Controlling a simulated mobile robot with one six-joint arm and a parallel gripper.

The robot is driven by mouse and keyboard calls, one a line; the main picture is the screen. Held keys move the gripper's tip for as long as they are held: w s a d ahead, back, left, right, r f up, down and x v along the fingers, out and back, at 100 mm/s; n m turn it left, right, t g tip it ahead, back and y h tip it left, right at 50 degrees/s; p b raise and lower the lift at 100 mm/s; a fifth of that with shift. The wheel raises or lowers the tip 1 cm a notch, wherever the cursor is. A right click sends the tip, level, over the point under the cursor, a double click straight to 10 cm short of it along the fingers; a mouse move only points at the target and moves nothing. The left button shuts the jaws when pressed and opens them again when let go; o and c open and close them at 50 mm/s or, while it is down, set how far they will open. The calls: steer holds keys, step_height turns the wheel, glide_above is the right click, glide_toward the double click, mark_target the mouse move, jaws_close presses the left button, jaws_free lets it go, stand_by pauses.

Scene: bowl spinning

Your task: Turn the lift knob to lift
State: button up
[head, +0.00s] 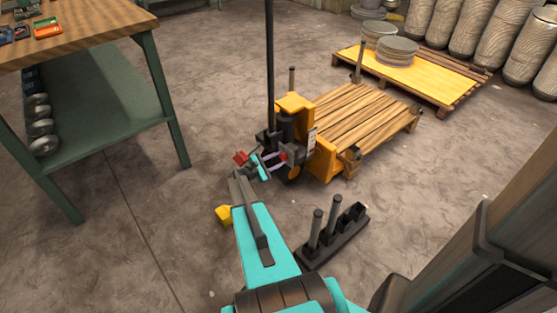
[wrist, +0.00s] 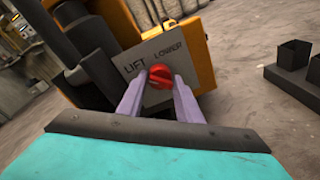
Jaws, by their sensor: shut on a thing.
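The lift knob (wrist: 160,76) is red and sits on a grey panel (wrist: 178,50) marked LIFT on the left and LOWER on the right. The panel is on the yellow pallet jack (head: 323,157), seen in the head view. My gripper (wrist: 160,80) has its two pale purple fingers on either side of the red knob, shut on it. In the head view my gripper (head: 275,160) is at the front of the jack, small and partly hidden by my wrist. The knob's pointer direction cannot be told.
A wooden pallet (head: 365,115) rests on the jack. A black stand with posts (head: 333,238) is on the floor right of my arm. A workbench (head: 85,35) stands at the left. Another pallet (head: 440,81) with round stacks and several cylinders are at the back right.

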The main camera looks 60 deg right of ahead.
steer(key=shift+w+d+r, duration=0.15)
steer(key=shift+r, duration=0.05)
steer(key=o, duration=0.9)
steer(key=shift+o, duration=0.6)
steer(key=shift+f, duration=0.1)
steer(key=shift+a, duration=0.2)
steer(key=p+v, duration=0.2)
steer(key=v, duration=1.1)
steer(key=shift+a, duration=0.3)
steer(key=shift+w, duration=0.1)
